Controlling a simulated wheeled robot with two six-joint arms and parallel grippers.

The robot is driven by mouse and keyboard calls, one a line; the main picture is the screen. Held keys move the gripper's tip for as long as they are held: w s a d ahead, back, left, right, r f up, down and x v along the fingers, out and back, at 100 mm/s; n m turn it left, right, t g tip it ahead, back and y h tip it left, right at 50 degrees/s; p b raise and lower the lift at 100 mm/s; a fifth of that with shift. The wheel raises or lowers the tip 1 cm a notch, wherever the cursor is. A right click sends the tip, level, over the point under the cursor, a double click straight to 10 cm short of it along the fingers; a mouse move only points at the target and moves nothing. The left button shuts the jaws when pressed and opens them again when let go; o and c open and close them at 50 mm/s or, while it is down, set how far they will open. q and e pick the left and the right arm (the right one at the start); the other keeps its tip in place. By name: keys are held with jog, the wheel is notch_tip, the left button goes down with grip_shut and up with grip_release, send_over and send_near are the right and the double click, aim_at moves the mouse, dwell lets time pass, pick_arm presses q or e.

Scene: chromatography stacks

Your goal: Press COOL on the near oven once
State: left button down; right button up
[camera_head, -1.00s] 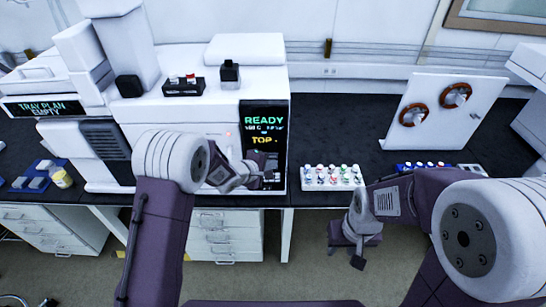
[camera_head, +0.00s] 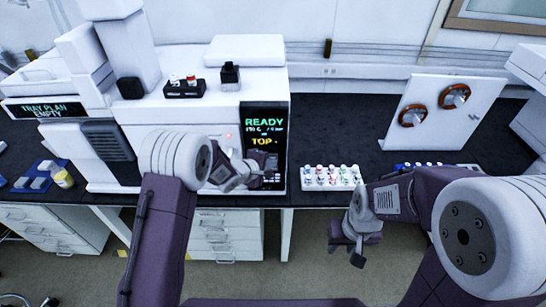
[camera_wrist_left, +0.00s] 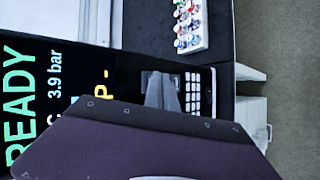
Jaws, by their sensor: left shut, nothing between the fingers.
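The near oven, a white instrument (camera_head: 200,110), stands on the dark bench. Its black front panel (camera_head: 264,140) reads READY in green and TOP in yellow. In the left wrist view the panel text is turned sideways (camera_wrist_left: 28,95), with a keypad of small pale keys (camera_wrist_left: 193,92) beside it. My left gripper (camera_head: 272,178) is in front of the panel's lower part. In the left wrist view its fingers (camera_wrist_left: 163,88) are together and empty, close beside the keypad; contact cannot be told. No COOL label is readable. My right gripper (camera_head: 358,255) hangs low in front of the bench.
A white rack of several coloured-cap vials (camera_head: 332,178) stands right of the oven. A white board with two brown rings (camera_head: 440,108) is further right. A left-hand unit's display (camera_head: 42,109) reads TRAY PLAN EMPTY. Dark bench (camera_head: 335,125) is clear behind the vial rack.

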pick_arm(q)
jog(key=shift+w+p, duration=0.45)
jog(key=shift+p, duration=0.1)
dwell(0.5)
jog(key=shift+s, duration=0.85)
jog(key=shift+s+b, duration=0.35)
jog(key=shift+s, duration=2.15)
